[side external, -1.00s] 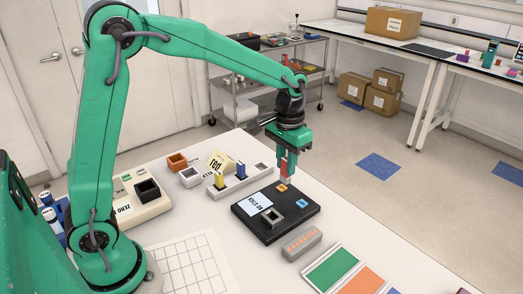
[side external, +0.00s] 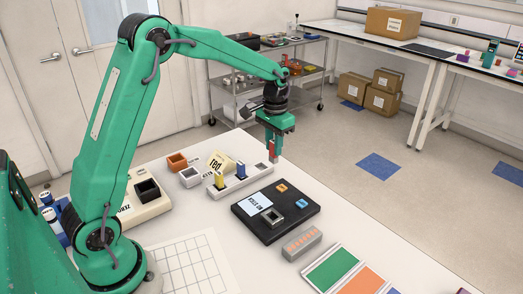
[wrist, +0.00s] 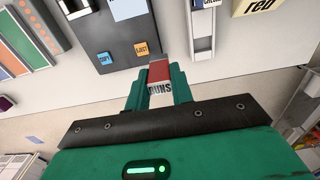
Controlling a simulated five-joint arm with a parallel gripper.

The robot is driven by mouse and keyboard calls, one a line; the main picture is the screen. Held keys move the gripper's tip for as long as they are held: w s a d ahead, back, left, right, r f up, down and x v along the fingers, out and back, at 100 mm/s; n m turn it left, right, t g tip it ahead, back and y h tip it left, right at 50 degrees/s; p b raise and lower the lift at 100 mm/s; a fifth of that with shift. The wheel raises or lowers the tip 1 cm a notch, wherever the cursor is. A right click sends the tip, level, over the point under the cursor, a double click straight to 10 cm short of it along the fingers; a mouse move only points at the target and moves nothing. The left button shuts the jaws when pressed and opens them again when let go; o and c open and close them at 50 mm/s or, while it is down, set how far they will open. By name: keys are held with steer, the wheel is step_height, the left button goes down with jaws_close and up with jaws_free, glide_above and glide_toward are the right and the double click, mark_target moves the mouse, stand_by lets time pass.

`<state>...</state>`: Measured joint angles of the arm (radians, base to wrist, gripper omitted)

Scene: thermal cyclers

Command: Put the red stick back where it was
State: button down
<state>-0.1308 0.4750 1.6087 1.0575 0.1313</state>
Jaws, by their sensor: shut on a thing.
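My gripper (side external: 275,151) points down and is shut on the red stick (side external: 271,145). In the wrist view the red stick (wrist: 159,72) sits between the green fingers, with a pale end and a white label reading "RUNS". A white rack (side external: 228,190) holds a blue stick (side external: 221,179) and a yellow stick (side external: 241,170) upright. Its right-end slot (side external: 261,167) looks empty. The red stick hangs close to that end, slightly to its right. Its exact height above the rack is hard to tell. The rack (wrist: 203,47) also shows in the wrist view.
A black board (side external: 245,222) with a pale sheet, a grey square socket, and orange and blue tags lies in front of the rack. A yellow "red" sign (side external: 218,162) stands behind it. A grey block (side external: 302,242) and coloured panels (side external: 332,268) lie nearer the front.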

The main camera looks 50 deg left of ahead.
steer(key=shift+w+a+f, duration=0.35)
steer(key=shift+a+f, duration=1.1)
steer(key=shift+f, duration=0.1)
steer(key=shift+w+a+f, duration=0.4)
steer(key=shift+a+f, duration=1)
steer(key=shift+f, duration=0.2)
steer(key=shift+w+a+f, duration=0.35)
steer(key=shift+a+f, duration=1.1)
steer(key=shift+f, duration=0.1)
steer(key=shift+f, duration=0.15)
steer(key=c, duration=1.2)
jaws_free()
step_height(320, 180, up, 12)
steer(key=shift+r, duration=0.2)
